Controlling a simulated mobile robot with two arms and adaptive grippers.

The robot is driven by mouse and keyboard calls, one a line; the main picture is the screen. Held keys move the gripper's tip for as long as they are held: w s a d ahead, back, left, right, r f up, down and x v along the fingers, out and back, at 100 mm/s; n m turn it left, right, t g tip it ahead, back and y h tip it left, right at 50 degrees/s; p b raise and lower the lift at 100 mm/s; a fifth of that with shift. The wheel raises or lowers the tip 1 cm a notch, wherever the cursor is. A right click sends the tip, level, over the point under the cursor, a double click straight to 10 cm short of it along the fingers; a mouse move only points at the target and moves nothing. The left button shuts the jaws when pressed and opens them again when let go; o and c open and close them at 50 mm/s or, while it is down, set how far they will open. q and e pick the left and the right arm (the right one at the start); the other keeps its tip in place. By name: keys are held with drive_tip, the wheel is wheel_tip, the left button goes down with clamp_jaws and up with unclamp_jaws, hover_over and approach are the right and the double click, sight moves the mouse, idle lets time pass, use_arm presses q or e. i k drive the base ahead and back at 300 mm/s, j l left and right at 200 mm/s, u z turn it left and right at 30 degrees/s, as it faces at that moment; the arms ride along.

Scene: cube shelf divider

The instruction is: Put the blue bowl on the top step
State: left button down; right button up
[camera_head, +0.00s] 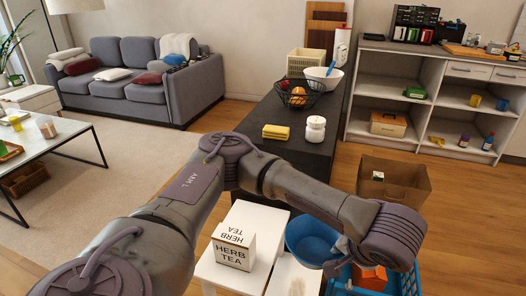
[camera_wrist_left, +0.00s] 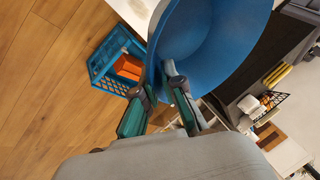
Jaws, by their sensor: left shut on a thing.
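The blue bowl (camera_head: 305,235) is at the right of the white step stool (camera_head: 262,215), tilted, with its right part hidden behind my left arm. My left gripper (camera_head: 340,262) is shut on the bowl's rim. In the left wrist view the bowl (camera_wrist_left: 215,45) fills the upper middle, and the gripper's fingers (camera_wrist_left: 160,82) pinch its edge. A white herb tea box (camera_head: 234,248) stands on the stool's upper surface. I cannot tell whether the bowl touches the stool. My right gripper is not in view.
A blue crate (camera_head: 408,283) holding an orange thing (camera_head: 370,277) stands right of the stool. A cardboard box (camera_head: 395,180) is behind it. A dark counter (camera_head: 325,150) carries a fruit basket (camera_head: 298,97), a yellow sponge (camera_head: 276,131) and a white jar (camera_head: 316,130).

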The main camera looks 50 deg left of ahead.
sight(254, 225)
drive_tip(key=i+j+u, duration=0.1)
drive_tip(key=u, duration=0.35)
drive_tip(key=i+j+u, duration=0.15)
drive_tip(key=j+u, duration=0.25)
drive_tip(key=i+u, duration=0.15)
drive_tip(key=u, duration=0.3)
drive_tip(key=i+j, duration=0.25)
drive_tip(key=i, duration=0.05)
